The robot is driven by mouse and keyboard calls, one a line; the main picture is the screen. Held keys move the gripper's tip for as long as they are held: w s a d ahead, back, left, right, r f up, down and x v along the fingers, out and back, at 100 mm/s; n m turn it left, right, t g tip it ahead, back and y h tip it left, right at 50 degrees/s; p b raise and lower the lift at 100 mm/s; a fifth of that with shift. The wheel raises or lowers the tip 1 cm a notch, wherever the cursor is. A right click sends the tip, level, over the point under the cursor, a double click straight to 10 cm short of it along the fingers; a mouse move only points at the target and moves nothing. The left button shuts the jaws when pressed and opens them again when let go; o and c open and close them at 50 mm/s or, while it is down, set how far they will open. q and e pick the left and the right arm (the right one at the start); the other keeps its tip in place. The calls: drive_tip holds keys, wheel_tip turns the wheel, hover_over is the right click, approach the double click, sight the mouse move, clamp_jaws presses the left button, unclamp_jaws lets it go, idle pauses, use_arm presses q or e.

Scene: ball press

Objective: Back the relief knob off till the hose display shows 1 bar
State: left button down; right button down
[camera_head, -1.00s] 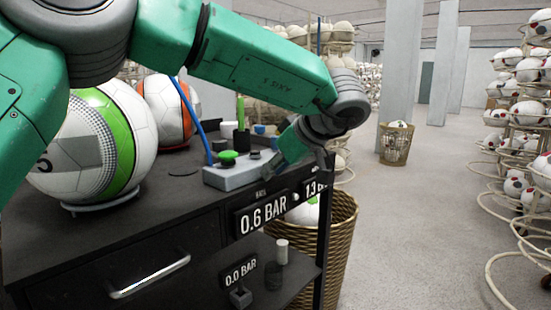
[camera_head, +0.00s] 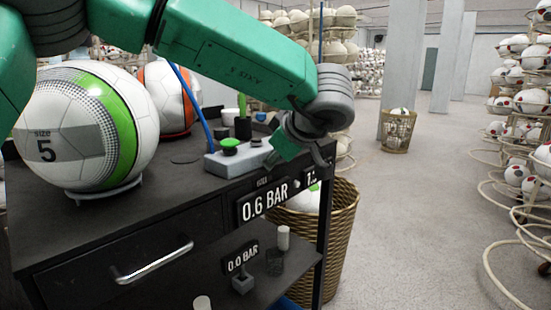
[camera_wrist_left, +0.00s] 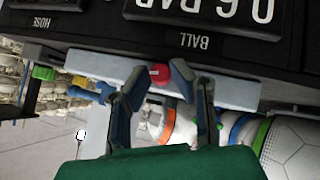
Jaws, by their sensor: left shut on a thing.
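My left gripper (camera_head: 300,150) is at the right end of the grey panel box (camera_head: 238,158) on the cart top. In the left wrist view, its fingers (camera_wrist_left: 161,82) are shut on a small red knob (camera_wrist_left: 160,74), which looks like the relief knob; the fingers hide its sides. The hose display (camera_head: 312,178) is partly cut off by the cart's corner; it starts with "1." and its last digit is unclear. The ball display (camera_head: 263,200) reads 0.6 BAR. In the left wrist view the HOSE label (camera_wrist_left: 41,24) shows upside down. My right gripper is not in view.
A white and green ball (camera_head: 75,130) sits on a ring at the cart's left, an orange and white ball (camera_head: 165,100) behind. A green button (camera_head: 230,143) tops the box. A lower display (camera_head: 242,258) reads 0.0 BAR. A wicker basket (camera_head: 340,235) stands right of the cart.

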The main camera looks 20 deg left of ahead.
use_arm(q)
drive_tip(key=c, duration=1.4)
unclamp_jaws()
drive_tip(key=shift+w, duration=0.1)
drive_tip(key=v, duration=1.2)
drive_tip(key=shift+f, duration=0.1)
